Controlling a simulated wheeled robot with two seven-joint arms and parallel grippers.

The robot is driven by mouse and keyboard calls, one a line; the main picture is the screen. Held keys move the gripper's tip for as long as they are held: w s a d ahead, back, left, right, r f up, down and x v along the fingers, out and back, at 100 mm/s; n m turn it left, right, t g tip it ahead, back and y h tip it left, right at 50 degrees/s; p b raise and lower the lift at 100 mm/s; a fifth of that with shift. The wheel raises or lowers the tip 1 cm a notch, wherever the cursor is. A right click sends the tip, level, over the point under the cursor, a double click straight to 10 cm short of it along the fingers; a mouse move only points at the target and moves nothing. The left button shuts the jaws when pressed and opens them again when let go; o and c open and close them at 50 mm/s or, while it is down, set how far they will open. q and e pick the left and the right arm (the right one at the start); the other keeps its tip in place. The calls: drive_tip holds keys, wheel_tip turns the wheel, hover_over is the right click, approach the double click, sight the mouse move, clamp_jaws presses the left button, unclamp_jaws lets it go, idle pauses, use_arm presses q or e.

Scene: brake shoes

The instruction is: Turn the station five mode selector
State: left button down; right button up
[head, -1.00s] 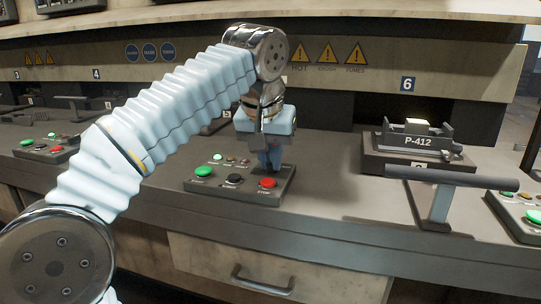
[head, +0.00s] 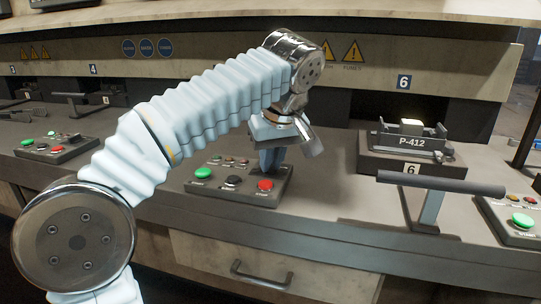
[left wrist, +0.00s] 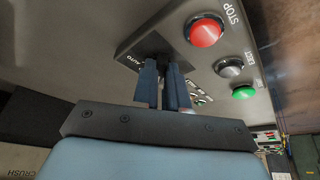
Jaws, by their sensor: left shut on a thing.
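The control panel (head: 248,196) is a dark grey box on the bench, with green, black and red buttons and small lamps. It also shows in the left wrist view (left wrist: 146,27), with the red STOP button (left wrist: 205,31). The mode selector (left wrist: 153,45) is a dark knob beside an AUTO label, partly hidden between my fingertips. My left gripper (head: 270,164) reaches down to the panel's back right part, its wrist tilted. In the left wrist view, my left gripper (left wrist: 163,68) is shut on the selector. My right gripper is not in view.
To the right stand a fixture marked P-412 (head: 412,145) and a dark bar on a post (head: 440,184). More button panels sit at the far left (head: 55,147) and right (head: 515,222). Bare bench top lies between the panel and the post.

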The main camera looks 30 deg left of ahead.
use_arm(q)
drive_tip(key=shift+n, duration=0.4)
drive_tip(key=c, duration=1.2)
unclamp_jaws()
drive_tip(key=shift+o, duration=0.2)
